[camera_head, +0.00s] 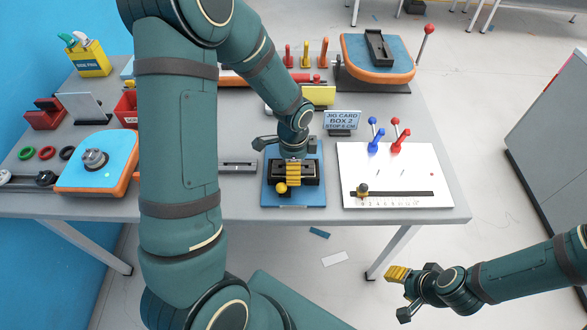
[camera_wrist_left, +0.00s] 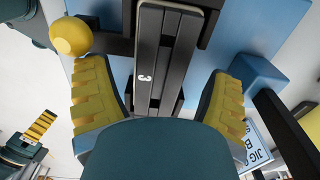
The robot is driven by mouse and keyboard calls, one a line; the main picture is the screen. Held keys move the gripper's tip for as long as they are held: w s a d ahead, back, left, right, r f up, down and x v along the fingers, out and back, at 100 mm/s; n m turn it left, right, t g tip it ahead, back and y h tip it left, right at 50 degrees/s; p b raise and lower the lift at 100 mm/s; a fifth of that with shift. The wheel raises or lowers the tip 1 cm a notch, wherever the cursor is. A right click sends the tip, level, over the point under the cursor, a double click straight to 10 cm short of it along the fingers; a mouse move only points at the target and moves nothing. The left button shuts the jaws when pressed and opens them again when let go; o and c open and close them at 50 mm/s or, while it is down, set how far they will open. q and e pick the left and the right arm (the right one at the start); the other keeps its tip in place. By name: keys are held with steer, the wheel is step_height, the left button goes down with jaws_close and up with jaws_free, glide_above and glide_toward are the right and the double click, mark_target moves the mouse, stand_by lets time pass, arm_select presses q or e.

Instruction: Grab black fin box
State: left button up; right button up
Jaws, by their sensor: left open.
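A black fin box (camera_wrist_left: 165,50), long and grooved with a white 3 on it, lies in a jig on a blue plate (camera_head: 318,196). My left gripper (camera_head: 291,172) is right above it, pointing down. In the left wrist view its yellow fingers are open, one on each side of the fin box, with gaps visible. A similar black box (camera_head: 378,47) sits on an orange-edged blue board at the back right. My right gripper (camera_head: 398,274) is off the table at lower right; its finger gap is unclear.
A yellow ball knob (camera_wrist_left: 72,37) sits close to the left gripper. A sign (camera_head: 342,121) and a white board (camera_head: 398,190) with blue and red pegs stand to the right. A blue board (camera_head: 100,155) with an orange edge lies left. The front table edge is close.

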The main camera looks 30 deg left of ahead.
arm_select(q)
steer(key=shift+c, duration=0.3)
steer(key=c, duration=1.3)
